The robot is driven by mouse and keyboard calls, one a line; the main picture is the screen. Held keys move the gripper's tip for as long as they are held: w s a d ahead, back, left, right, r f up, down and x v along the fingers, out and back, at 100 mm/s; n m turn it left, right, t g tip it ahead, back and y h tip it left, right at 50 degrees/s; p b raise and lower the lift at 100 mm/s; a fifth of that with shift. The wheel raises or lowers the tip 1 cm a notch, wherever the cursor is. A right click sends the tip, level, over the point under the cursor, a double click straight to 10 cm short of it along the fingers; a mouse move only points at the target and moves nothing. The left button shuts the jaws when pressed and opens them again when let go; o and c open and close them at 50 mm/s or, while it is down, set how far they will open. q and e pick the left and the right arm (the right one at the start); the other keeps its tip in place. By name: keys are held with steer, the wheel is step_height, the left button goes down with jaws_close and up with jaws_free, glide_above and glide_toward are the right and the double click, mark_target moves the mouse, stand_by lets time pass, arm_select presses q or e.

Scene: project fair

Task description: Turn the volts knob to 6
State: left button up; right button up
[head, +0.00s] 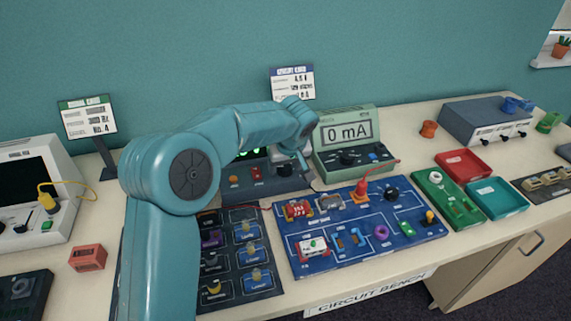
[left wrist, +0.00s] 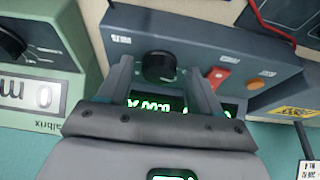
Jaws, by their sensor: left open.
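The dark grey power supply (head: 262,189) stands at the back of the bench, partly hidden behind my left arm. In the left wrist view its front panel (left wrist: 215,52) fills the middle, upside down, with a round black knob (left wrist: 158,67) and a lit green display (left wrist: 150,104). My fingers cover part of the display and its reading is unclear. My left gripper (left wrist: 160,70) is open, one finger on each side of the knob in the picture. I cannot tell whether they touch it. In the head view my left gripper (head: 291,160) is at the supply's right side.
A red switch (left wrist: 217,76) and an orange button (left wrist: 254,84) sit beside the knob. The green meter (head: 345,135) reading 0 mA stands close to its right in the head view. The blue circuit board (head: 350,250) and dark parts tray (head: 265,283) lie in front.

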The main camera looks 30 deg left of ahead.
arm_select(q)
steer(key=c, duration=1)
steer(key=shift+c, duration=0.2)
